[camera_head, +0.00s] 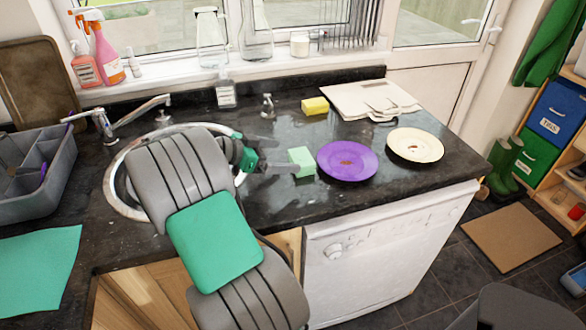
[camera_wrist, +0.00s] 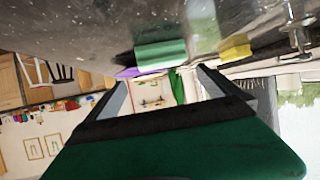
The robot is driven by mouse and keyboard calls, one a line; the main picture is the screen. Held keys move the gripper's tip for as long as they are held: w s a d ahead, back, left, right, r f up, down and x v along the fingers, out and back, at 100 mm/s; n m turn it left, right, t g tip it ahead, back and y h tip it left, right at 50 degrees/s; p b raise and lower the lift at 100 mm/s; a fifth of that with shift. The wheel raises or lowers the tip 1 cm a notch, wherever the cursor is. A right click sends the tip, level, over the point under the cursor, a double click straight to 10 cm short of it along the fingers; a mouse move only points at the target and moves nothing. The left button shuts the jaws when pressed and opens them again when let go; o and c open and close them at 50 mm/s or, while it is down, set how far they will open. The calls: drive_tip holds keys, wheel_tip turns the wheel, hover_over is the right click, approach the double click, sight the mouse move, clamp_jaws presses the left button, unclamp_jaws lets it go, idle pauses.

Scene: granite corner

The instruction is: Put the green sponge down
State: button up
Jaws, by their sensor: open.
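The green sponge (camera_head: 302,161) rests on the black granite worktop, just left of the purple plate (camera_head: 347,161). My gripper (camera_head: 280,166) is low over the worktop at the sponge's left and points toward it. In the wrist view, which is upside down, the sponge (camera_wrist: 161,54) lies on the counter ahead of the fingers. The two fingers (camera_wrist: 163,88) stand wide apart with nothing between them. The sponge appears clear of the fingers.
A yellow sponge (camera_head: 315,106) lies behind, near the cream boards (camera_head: 370,99). A cream plate (camera_head: 415,145) is right of the purple one. The sink (camera_head: 128,205) is partly hidden behind my arm. Bare worktop (camera_head: 290,200) shows in front of the green sponge.

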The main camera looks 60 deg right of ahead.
sight(297, 158)
drive_tip(key=shift+f+b, duration=0.3)
drive_tip(key=shift+f, duration=0.4)
drive_tip(key=shift+d, duration=0.15)
drive_tip(key=p+x, duration=0.1)
drive_tip(key=x, duration=0.6)
drive_tip(key=shift+s+d+f, duration=0.1)
drive_tip(key=shift+s+d, duration=0.05)
drive_tip(key=shift+d, duration=0.2)
drive_tip(key=shift+c, duration=0.2)
drive_tip(key=c, duration=1.2)
